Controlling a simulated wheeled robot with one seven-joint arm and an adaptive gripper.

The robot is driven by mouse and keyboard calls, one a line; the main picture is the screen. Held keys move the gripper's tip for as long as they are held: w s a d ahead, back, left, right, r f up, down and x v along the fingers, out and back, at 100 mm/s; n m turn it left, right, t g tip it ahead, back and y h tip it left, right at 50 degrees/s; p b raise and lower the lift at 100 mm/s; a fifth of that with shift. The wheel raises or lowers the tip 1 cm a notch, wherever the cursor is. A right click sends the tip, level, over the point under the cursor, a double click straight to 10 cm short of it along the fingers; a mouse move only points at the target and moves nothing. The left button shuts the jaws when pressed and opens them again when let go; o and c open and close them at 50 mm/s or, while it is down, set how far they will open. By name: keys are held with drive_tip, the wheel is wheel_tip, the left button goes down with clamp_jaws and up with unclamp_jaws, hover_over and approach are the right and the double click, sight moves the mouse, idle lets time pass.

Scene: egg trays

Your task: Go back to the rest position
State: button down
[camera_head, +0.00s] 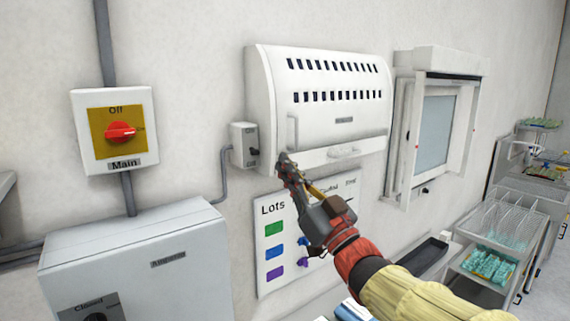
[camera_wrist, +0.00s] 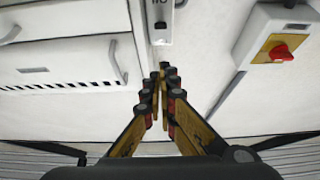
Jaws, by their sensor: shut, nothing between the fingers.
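My gripper (camera_head: 286,160) is shut and empty. In the head view it is raised in front of the wall, just below the lower edge of the white vented cabinet (camera_head: 318,122) and above the Lots board (camera_head: 270,208). My arm reaches up to it from the lower right. In the wrist view my gripper's fingers (camera_wrist: 163,70) meet at the middle, and the cabinet (camera_wrist: 75,62) with its handle lies to the left. I cannot tell whether the fingertips touch anything. The arm hides part of the Lots board.
A small grey switch box (camera_head: 243,145) is mounted left of the cabinet. The Main switch (camera_head: 118,132) with a red knob is further left, above a large grey box (camera_head: 140,262). A window-like unit (camera_head: 432,130) is on the right. Wire baskets (camera_head: 505,222) stand at far right.

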drive_tip(key=shift+w, duration=0.1)
drive_tip(key=w+d+f+m+g+h, duration=0.1)
drive_tip(key=w+d+f+m+h, duration=0.3)
drive_tip(key=f+h, duration=0.5)
drive_tip(key=s+d+f+g+h, duration=0.1)
drive_tip(key=d+f+g+h, duration=0.15)
drive_tip(key=f, duration=0.45)
drive_tip(key=s+d+f+g+h, duration=0.15)
drive_tip(key=d+f, duration=0.25)
drive_tip(key=f, duration=0.4)
drive_tip(key=s+d+f+m+g+b, duration=0.1)
drive_tip(key=s+d+f+g, duration=0.15)
drive_tip(key=s+f, duration=0.3)
drive_tip(key=s+d+f+m+g, duration=0.1)
drive_tip(key=s+d+f+g, duration=0.1)
drive_tip(key=s+f+g, duration=0.35)
drive_tip(key=s+f+g+b, duration=0.1)
drive_tip(key=s+f+b, duration=0.1)
drive_tip(key=s, duration=1.8)
drive_tip(key=shift+s+d+f+m, duration=0.3)
drive_tip(key=shift+s+f+m, duration=0.1)
drive_tip(key=shift+f, duration=0.05)
drive_tip(key=c, duration=2.6)
unclamp_jaws()
